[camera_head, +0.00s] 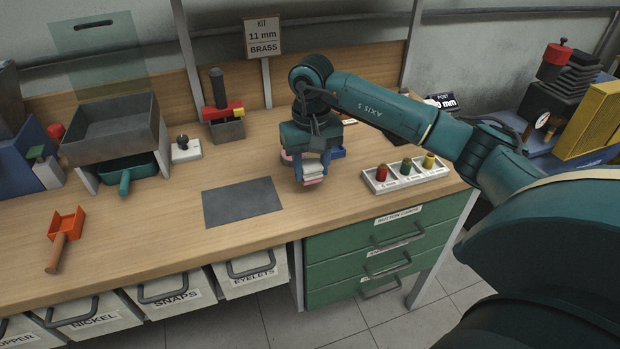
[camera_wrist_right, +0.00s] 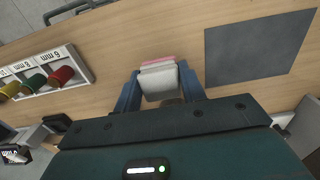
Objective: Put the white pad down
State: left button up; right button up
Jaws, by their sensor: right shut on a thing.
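My right gripper (camera_head: 312,172) is over the wooden workbench, with its two blue fingers pointing down. It is shut on a white pad (camera_head: 327,174), which has a pink layer at its lower edge. In the right wrist view the pad (camera_wrist_right: 159,82) sits between the two fingers (camera_wrist_right: 160,92), with the pink edge at its far side. Whether the pad touches the bench top is hard to tell. My left gripper is not in view.
A dark grey mat (camera_head: 242,202) lies left of the gripper. A white rack (camera_head: 405,177) with red, green and yellow pieces stands to the right. An orange scoop (camera_head: 66,224) lies far left. The bench front is clear.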

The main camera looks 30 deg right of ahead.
aim_at(311, 181)
jog(key=shift+f, duration=1.9)
jog(key=shift+f, duration=0.2)
jog(key=o, duration=1)
jog(key=shift+c, duration=0.2)
